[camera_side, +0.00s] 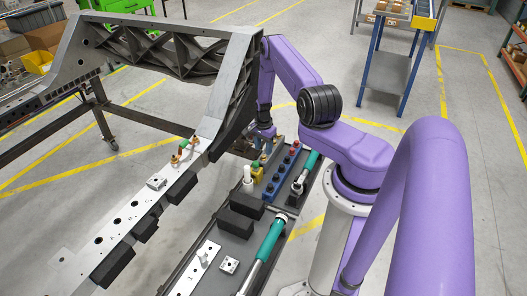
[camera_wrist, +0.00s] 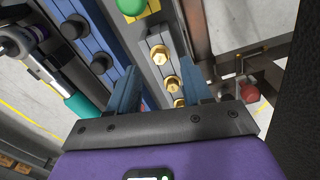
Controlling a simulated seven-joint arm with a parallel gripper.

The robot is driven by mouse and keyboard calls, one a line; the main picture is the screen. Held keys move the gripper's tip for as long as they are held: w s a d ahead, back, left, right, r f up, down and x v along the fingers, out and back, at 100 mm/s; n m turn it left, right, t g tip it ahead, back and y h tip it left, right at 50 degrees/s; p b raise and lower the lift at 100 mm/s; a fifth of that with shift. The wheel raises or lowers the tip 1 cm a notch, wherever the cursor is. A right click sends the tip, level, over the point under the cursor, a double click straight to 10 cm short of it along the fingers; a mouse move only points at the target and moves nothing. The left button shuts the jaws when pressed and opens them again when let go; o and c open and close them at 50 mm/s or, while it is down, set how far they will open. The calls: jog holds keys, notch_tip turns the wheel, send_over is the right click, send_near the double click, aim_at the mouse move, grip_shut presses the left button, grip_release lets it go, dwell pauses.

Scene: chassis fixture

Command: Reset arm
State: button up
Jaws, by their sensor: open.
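My gripper (camera_side: 261,143) hangs low at the far end of the parts tray, beside the chassis frame, and is partly hidden in the side view. In the wrist view, the two blue-grey fingers of my gripper (camera_wrist: 156,88) stand apart. Gold hex bolts (camera_wrist: 160,55) in a light plate show near and between the fingers. Nothing is visibly held. The grey chassis frame (camera_side: 232,75) stands on its fixture on the left in the side view. I cannot tell whether the fingers touch anything.
A blue block with dark knobs (camera_side: 273,187) and teal-handled tools (camera_side: 270,240) lie on the tray. Black blocks (camera_side: 240,206) sit beside them. A white fixture bar (camera_side: 120,229) runs along the left. A red knob (camera_wrist: 249,92) is close right of the fingers. Open floor lies beyond.

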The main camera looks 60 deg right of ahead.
jog(key=shift+r, duration=2.85)
